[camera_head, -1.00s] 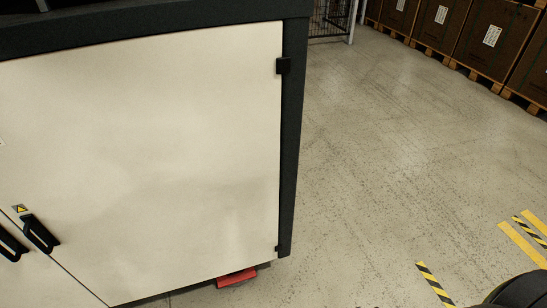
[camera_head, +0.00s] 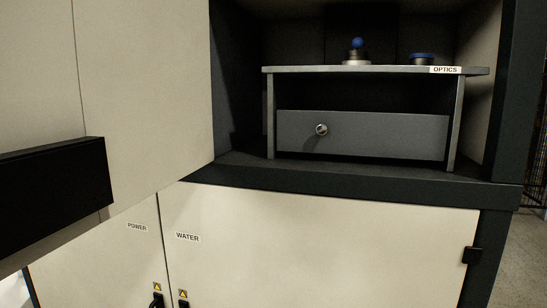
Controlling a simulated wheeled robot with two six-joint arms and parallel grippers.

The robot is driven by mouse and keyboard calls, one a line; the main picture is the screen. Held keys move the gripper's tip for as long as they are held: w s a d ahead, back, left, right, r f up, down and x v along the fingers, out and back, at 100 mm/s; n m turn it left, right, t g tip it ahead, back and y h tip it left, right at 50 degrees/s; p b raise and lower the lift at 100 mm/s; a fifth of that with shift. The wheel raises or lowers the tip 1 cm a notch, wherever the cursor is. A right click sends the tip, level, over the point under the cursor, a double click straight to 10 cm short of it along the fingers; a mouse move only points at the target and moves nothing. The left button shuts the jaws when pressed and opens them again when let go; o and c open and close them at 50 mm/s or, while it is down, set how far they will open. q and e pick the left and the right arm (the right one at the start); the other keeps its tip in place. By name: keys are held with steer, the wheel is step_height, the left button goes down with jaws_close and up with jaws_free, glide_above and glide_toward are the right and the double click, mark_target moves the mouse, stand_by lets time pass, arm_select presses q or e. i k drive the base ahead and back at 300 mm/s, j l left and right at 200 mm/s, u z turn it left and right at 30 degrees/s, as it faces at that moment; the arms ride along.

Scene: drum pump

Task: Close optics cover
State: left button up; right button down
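An open bay (camera_head: 240,60) in the cabinet's upper right holds a grey shelf (camera_head: 330,69) labelled OPTICS. A grey drawer-like front (camera_head: 370,136) with a round metal knob (camera_head: 321,130) stands under the shelf, with a dark gap above it. A blue-topped knob (camera_head: 357,46) and a low blue-capped part (camera_head: 422,58) sit on top of the shelf. A cream upper panel (camera_head: 145,90) borders the bay on the left; whether it is the optics cover I cannot tell. Neither of my grippers is in view.
A black block (camera_head: 50,195) juts out in front at the left. Below are cream doors labelled POWER (camera_head: 137,227) and WATER (camera_head: 188,237), with black handles at the bottom edge. Bare floor (camera_head: 520,260) shows at far right.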

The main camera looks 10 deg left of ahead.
mark_target(105, 105)
steer(key=j+u, duration=0.1)
steer(key=u, duration=0.35)
steer(key=j+u, duration=0.1)
steer(key=u, duration=0.35)
steer(key=j+u, duration=0.1)
steer(key=u, duration=0.75)
steer(key=i+j+u, duration=0.1)
steer(key=u, duration=0.35)
steer(key=i+u, duration=0.1)
steer(key=u, duration=0.35)
steer(key=i+j+u, duration=0.1)
steer(key=u, duration=0.15)
steer(key=i+u, duration=0.3)
steer(key=i+j+z, duration=0.1)
steer(key=i+z, duration=0.3)
steer(key=z, duration=0.5)
steer(key=i+j+z, duration=0.1)
steer(key=z, duration=0.35)
steer(key=j+z, duration=0.1)
steer(key=z, duration=0.4)
steer(key=i+j+z, duration=0.1)
steer(key=z, duration=0.9)
steer(key=j+z, duration=0.15)
steer(key=z, duration=0.3)
steer(key=j+z, duration=0.1)
steer(key=z, duration=0.4)
